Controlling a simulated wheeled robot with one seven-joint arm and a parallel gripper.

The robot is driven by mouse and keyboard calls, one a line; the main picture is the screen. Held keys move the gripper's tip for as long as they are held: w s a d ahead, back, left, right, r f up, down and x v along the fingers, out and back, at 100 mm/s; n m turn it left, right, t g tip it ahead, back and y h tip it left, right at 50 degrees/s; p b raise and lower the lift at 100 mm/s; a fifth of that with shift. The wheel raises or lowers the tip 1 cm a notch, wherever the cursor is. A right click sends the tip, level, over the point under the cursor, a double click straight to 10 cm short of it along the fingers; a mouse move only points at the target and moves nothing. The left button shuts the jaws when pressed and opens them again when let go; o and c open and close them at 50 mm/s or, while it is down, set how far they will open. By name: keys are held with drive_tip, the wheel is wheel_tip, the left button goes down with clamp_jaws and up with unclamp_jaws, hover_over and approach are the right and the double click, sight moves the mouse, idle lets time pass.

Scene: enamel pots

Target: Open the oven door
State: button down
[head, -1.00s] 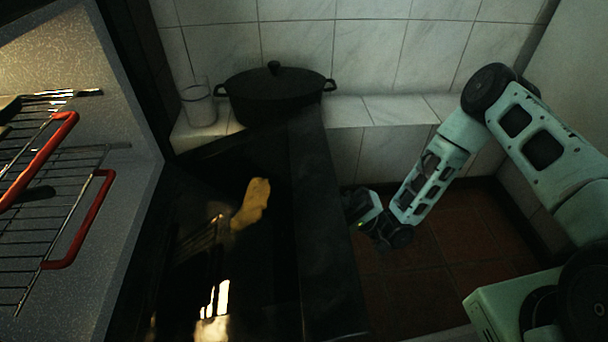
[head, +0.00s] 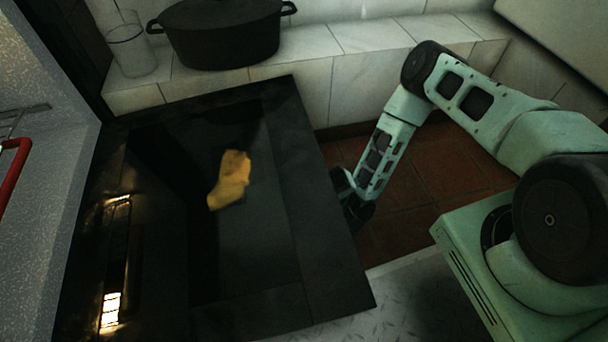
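The oven door (head: 255,240) is a black panel that lies folded down and open, about level, in the middle of the head view.
A black lidded pot (head: 222,35) and a clear glass (head: 132,52) stand on a white tiled ledge (head: 370,38) behind the door. Brown floor tiles (head: 440,170) are bare beyond the arm.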

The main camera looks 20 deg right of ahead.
drive_tip(key=shift+a, duration=0.2)
drive_tip(key=c, duration=1.5)
unclamp_jaws()
drive_tip(key=shift+d, duration=0.15)
drive_tip(key=d+p, duration=0.1)
drive_tip(key=d, duration=0.3)
drive_tip(key=d+f+p, duration=0.1)
drive_tip(key=d+p, duration=0.1)
drive_tip(key=d, duration=0.3)
drive_tip(key=s+d+f+p, duration=0.1)
drive_tip(key=d+p, duration=0.1)
drive_tip(key=d, duration=0.2)
drive_tip(key=shift+d+f, duration=0.2)
drive_tip(key=shift+d, duration=0.2)
